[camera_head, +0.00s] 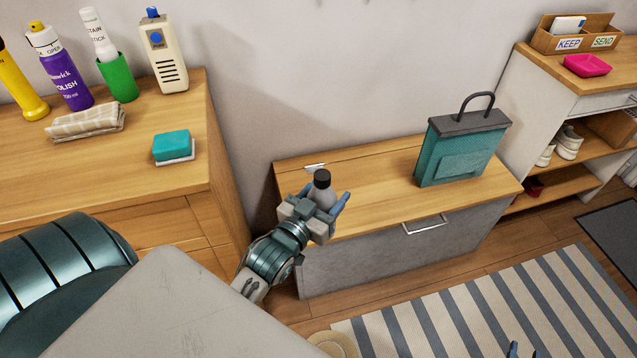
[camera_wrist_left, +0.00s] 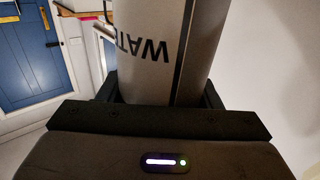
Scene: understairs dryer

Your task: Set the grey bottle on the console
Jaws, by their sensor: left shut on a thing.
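The grey bottle (camera_head: 322,196) has a dark cap and is held upright in my left gripper (camera_head: 325,205), which is shut on it. In the left wrist view the bottle (camera_wrist_left: 158,60) stands between the fingers, with upside-down dark lettering on its side. In the head view the bottle is in front of the low console (camera_head: 375,192), which has a wooden top and a grey front; its base is hidden by the gripper, so I cannot tell its height over the top.
A teal bag-like box (camera_head: 460,150) stands on the console's right part, and a small white item (camera_head: 315,167) lies at its back left. A dresser (camera_head: 100,185) with bottles, a cloth and a sponge is at left. A shelf unit (camera_head: 570,75) is at right. The console's middle is clear.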

